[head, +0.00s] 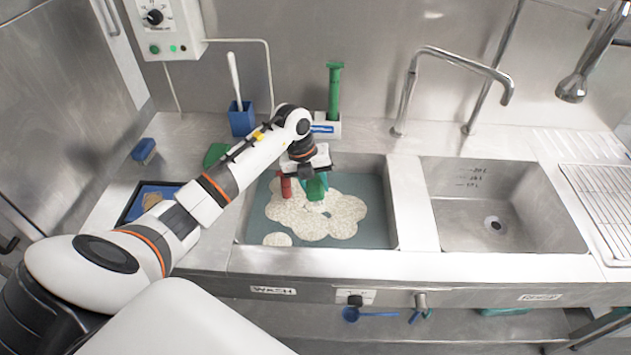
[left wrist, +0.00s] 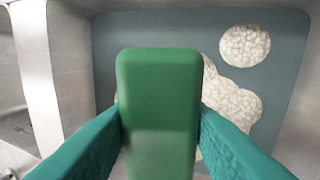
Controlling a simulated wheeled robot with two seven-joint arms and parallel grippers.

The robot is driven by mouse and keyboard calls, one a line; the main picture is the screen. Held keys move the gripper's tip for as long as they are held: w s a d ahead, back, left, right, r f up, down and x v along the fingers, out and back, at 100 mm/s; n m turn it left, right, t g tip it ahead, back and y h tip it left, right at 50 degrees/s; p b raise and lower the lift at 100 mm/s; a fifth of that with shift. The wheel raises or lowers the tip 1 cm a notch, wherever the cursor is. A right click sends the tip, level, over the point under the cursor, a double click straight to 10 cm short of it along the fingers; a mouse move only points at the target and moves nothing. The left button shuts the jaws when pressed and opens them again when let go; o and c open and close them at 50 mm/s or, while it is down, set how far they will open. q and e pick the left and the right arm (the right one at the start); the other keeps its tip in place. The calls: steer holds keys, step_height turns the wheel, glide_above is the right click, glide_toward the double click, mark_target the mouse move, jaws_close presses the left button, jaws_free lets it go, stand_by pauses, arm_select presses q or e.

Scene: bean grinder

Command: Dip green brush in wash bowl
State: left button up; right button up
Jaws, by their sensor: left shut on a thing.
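The wash bowl (head: 391,215) is the left sink, labelled WASH, holding grey-blue water with white foam patches (head: 340,215). My left gripper (head: 307,184) is over the bowl, pointing down. In the left wrist view, its teal fingers (left wrist: 160,135) are shut on both sides of a green block-like piece, the green brush (left wrist: 158,95). The brush also shows in the head view (head: 316,188), low over the foam. Its lower end is hidden, so I cannot tell how deep it reaches. A red piece (head: 286,186) shows beside the gripper. My right gripper is not in view.
A tall green object (head: 334,95) stands upright behind the bowl. A blue cup (head: 241,118) with a white handle stands to its left. An empty sink (head: 505,210) and wire rack (head: 603,200) lie to the right. Taps (head: 455,60) arch above. A blue-edged tray (head: 133,207) lies left.

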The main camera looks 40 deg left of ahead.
arm_select(q)
steer(key=s+a+b+x, duration=0.1)
steer(key=a+b+x, duration=0.2)
steer(key=b+x, duration=0.6)
steer(key=shift+s+x, duration=0.35)
steer(key=shift+x, duration=2.5)
steer(key=shift+d, duration=0.1)
steer(key=d+p+v, duration=0.1)
steer(key=p+v, duration=0.3)
steer(key=v, duration=0.1)
steer(key=w+d+p+v, duration=0.1)
steer(key=p+v, duration=0.3)
steer(key=v, duration=0.2)
steer(key=w+d+r+p+v, duration=0.1)
steer(key=p+v, duration=0.4)
steer(key=shift+d+r, duration=0.15)
